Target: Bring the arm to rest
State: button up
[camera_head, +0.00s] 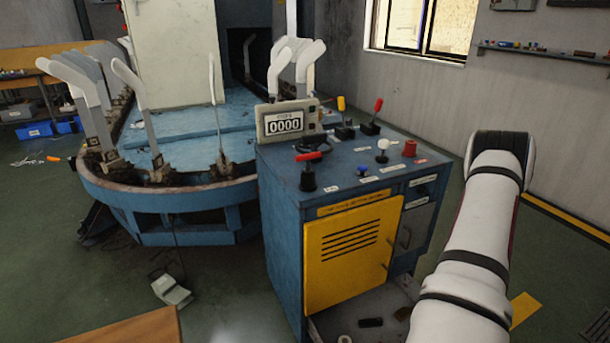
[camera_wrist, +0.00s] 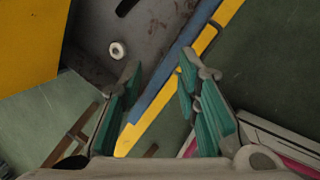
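My arm (camera_head: 480,230) stands at the right in the head view, bent at its top near the right side of the blue control cabinet. My gripper is not in the head view. In the wrist view my gripper (camera_wrist: 160,72) points down with its two green-padded fingers well apart and nothing between them. Below it are the floor, a yellow and blue edge (camera_wrist: 190,62) and a grey surface with a white ring (camera_wrist: 117,50) on it.
The blue control cabinet (camera_head: 285,220) has a yellow door (camera_head: 350,255), levers on top and a counter (camera_head: 285,124) reading 0000. Behind it is a round blue machine (camera_head: 190,195) with upright white sock forms (camera_head: 130,80). A wooden edge (camera_head: 130,330) shows at the lower left.

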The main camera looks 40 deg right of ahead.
jog(key=w+a+r+n+t+y, duration=0.1)
jog(key=w+a+r+n, duration=0.4)
jog(key=w+r, duration=0.45)
jog(key=w+a+r+n+t+y, duration=0.15)
jog(key=w+a+r+n, duration=0.25)
jog(key=w+r+n, duration=0.45)
jog(key=w+a+r+n+y, duration=0.1)
jog(key=w+a+r+n, duration=0.3)
jog(key=a+r, duration=0.45)
jog(key=w+a+r+n+y, duration=0.1)
jog(key=a+r+n+y, duration=0.1)
jog(key=a+r+n, duration=0.6)
jog(key=s+a+r+n+g, duration=0.2)
jog(key=s+a+r+n, duration=0.3)
jog(key=a, duration=0.3)
jog(key=s+a+r+n+g, duration=0.2)
jog(key=s+a+r+n, duration=0.3)
jog(key=a, duration=0.3)
jog(key=s+a+r+n+g+h, duration=0.1)
jog(key=s+n+h, duration=0.1)
jog(key=s+n, duration=0.55)
jog(key=s+a+r+n+g+h, duration=0.1)
jog(key=s+r+n+h, duration=0.15)
jog(key=s+n, duration=0.5)
notch_tip(320, 180, up, 20)
jog(key=s+t+p, duration=0.1)
jog(key=t+p, duration=0.2)
jog(key=p, duration=1.6)
jog(key=shift+r+t+p, duration=0.25)
jog(key=shift+t+p, duration=0.1)
